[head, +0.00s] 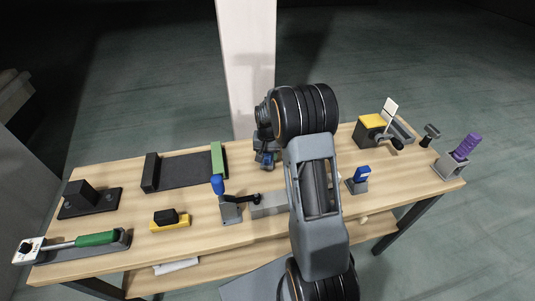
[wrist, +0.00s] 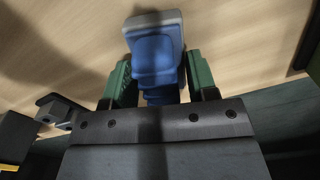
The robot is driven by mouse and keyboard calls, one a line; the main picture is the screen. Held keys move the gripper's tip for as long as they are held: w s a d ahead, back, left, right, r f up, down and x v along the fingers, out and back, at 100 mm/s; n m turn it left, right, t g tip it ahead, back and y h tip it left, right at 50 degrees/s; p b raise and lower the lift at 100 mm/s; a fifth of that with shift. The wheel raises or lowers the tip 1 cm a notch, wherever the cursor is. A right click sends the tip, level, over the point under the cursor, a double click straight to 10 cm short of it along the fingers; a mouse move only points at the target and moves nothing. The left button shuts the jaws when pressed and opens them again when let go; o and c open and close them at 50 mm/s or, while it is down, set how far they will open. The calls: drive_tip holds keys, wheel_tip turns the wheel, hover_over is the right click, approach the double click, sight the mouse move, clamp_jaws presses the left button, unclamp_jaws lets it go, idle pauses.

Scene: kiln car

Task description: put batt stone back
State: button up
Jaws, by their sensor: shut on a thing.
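I take this block to be the batt stone, but no label shows. In the head view my gripper (head: 265,160) is small and partly hidden by my arm, over the back middle of the wooden table. The wrist view shows the wood surface behind the block; I cannot tell if the block touches it.
A dark tray (head: 185,171) with a black end and a green end lies left of my gripper. A blue-knobbed lever clamp (head: 231,212) stands in front. A blue-topped holder (head: 358,182) and a yellow-topped box (head: 372,124) stand right. A white column (head: 247,65) rises behind the table.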

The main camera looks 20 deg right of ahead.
drive_tip(key=shift+f, duration=0.35)
idle(0.4)
drive_tip(key=o, duration=0.9)
drive_tip(key=shift+r, duration=0.25)
drive_tip(key=shift+r+p, duration=2.45)
drive_tip(key=shift+r, duration=1.3)
drive_tip(key=shift+r, duration=0.1)
wheel_tip(320, 180, up, 14)
drive_tip(key=shift+f+b, duration=0.2)
drive_tip(key=shift+b, duration=0.4)
